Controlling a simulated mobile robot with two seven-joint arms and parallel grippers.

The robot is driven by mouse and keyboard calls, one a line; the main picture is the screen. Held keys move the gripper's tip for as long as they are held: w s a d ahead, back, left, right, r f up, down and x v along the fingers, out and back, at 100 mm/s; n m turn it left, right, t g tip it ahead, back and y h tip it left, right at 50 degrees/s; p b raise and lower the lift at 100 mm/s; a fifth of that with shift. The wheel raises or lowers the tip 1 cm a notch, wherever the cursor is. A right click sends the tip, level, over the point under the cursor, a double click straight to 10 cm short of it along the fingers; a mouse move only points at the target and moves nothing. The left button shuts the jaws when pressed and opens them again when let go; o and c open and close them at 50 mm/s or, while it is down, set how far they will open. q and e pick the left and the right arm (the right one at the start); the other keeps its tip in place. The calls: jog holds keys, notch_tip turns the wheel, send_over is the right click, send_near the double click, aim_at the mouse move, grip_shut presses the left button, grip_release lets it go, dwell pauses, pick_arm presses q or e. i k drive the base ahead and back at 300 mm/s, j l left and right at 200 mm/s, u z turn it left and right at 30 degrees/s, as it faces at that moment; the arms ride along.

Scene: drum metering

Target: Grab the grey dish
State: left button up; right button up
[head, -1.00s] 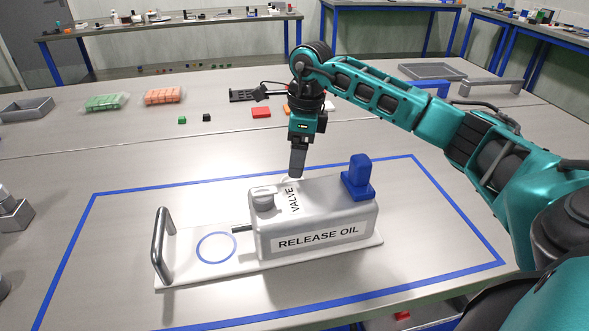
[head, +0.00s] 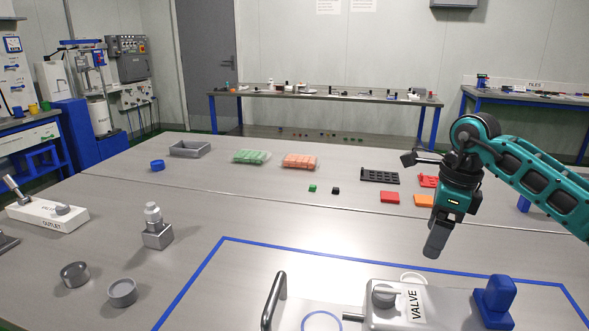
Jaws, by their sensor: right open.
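Two small round grey vessels stand on the metal table at the lower left of the head view. One grey dish (head: 122,292) is open at the top and shows a pale inside. The other, a darker grey round vessel (head: 75,274), is just left of and behind it. I cannot tell for sure which one is the task's dish. My right gripper (head: 435,243) is open and points down above the valve unit (head: 390,318), far to the right of both vessels. Its fingers overlap in this view. My left gripper is out of view.
A grey block with a round knob (head: 157,234) stands behind the vessels. A white outlet unit (head: 45,213) lies at the left. A blue-outlined area (head: 205,263) surrounds the valve unit and its handle (head: 272,300). Open table lies between the vessels and the blue line.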

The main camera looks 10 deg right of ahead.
aim_at(123, 293)
jog(key=k+j, duration=0.8)
jog(key=j, duration=0.1)
